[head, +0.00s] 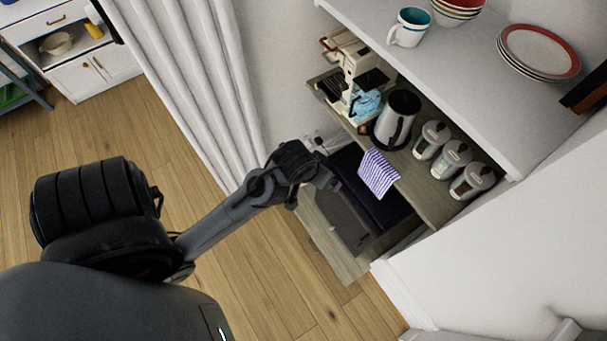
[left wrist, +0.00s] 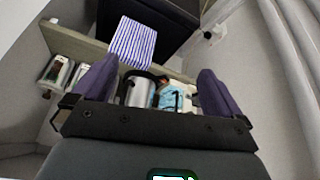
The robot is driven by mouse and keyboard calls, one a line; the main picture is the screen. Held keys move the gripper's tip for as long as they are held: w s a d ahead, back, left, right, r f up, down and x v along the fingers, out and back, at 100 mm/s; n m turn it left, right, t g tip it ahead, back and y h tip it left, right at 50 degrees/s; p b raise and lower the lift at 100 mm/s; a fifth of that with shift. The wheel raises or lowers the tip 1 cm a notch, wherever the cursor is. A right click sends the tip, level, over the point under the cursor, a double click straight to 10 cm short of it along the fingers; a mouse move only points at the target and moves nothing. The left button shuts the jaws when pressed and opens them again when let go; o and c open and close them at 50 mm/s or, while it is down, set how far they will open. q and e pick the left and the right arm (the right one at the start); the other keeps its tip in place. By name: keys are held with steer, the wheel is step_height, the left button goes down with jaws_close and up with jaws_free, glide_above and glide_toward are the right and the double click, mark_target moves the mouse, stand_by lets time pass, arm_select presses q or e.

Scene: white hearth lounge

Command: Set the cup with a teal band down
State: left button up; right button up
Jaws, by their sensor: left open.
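A white cup with a teal band (head: 409,28) stands upright on the white upper shelf (head: 470,75) in the head view, left of the bowls. I cannot pick it out in the left wrist view. My left gripper (head: 331,183) is well below and left of the cup, near the lower shelf with the kettle. In the left wrist view the left gripper's two purple fingers (left wrist: 156,75) are spread apart with nothing held between them. The right gripper does not show in either view.
Stacked bowls (head: 458,10) and plates (head: 540,52) share the upper shelf. Below are a coffee machine (head: 350,55), a kettle (head: 397,118), several canisters (head: 450,160) and a striped cloth (head: 378,172) hanging over the shelf edge. A white curtain (head: 195,80) hangs left. The upper shelf's front middle is clear.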

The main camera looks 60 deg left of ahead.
arm_select(q)
steer(key=s+d+f+m+g+h, duration=0.1)
steer(key=s+d+f+m, duration=0.2)
steer(key=s+d+m, duration=0.3)
steer(key=s+d, duration=0.2)
steer(key=s, duration=0.1)
steer(key=shift+s+f, duration=0.35)
steer(key=shift+f, duration=0.05)
steer(key=shift+d, duration=0.1)
step_height(320, 180, up, 18)
steer(key=p, duration=1.8)
